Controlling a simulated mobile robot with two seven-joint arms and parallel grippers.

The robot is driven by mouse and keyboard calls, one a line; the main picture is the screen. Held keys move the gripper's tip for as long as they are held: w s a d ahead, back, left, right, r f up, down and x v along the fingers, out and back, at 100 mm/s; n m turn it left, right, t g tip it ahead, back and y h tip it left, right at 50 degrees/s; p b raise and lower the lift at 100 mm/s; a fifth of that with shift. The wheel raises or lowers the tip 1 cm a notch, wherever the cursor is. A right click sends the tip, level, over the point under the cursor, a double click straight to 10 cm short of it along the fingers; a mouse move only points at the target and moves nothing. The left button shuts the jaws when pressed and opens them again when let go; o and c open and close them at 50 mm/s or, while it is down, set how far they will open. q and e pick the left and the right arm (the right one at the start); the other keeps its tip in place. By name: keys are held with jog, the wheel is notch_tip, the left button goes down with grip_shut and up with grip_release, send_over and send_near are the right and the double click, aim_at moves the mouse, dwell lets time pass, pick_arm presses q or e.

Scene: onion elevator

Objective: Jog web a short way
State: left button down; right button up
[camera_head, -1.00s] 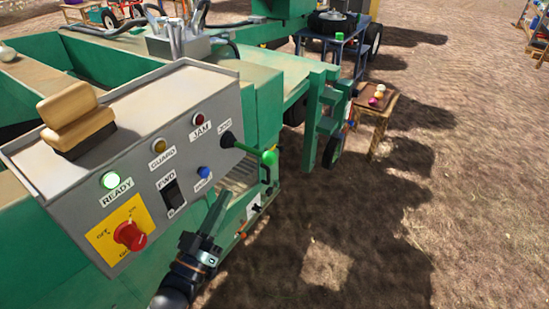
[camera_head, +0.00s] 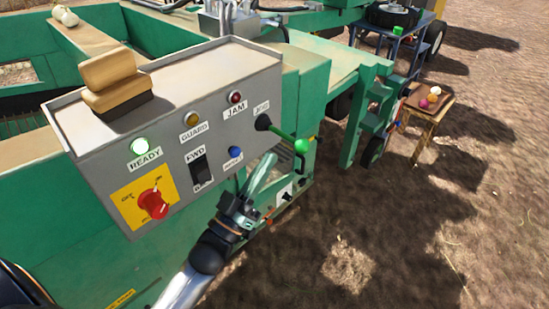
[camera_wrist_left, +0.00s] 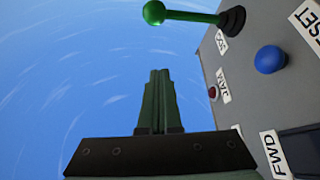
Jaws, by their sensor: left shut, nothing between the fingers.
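The grey control panel (camera_head: 200,115) is on the green machine. Its jog lever (camera_head: 285,134) has a black base beside the JOG label and a green ball knob (camera_head: 301,146) sticking out past the panel's right side. My left gripper (camera_head: 240,203) is below the blue button (camera_head: 235,153), near the panel's lower right, apart from the lever. In the left wrist view its dark green fingers (camera_wrist_left: 160,75) are shut together and empty. The knob (camera_wrist_left: 153,12) lies beyond their tips. The web cannot be made out. My right gripper is out of view.
A small wooden table (camera_head: 430,112) stands at right. Bare ground there is open.

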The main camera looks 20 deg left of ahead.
pick_arm(q)
notch_tip(320, 180, up, 4)
send_over(291, 140)
jog(key=s, duration=0.4)
jog(key=shift+w+d+f, duration=0.25)
jog(key=shift+f, duration=0.35)
jog(key=shift+w+d+f, duration=0.2)
jog(key=shift+d+f, duration=0.05)
jog(key=shift+f, duration=0.35)
jog(key=shift+d+f+b, duration=0.2)
jog(key=shift+f+b, duration=0.1)
jog(key=shift+f, duration=0.35)
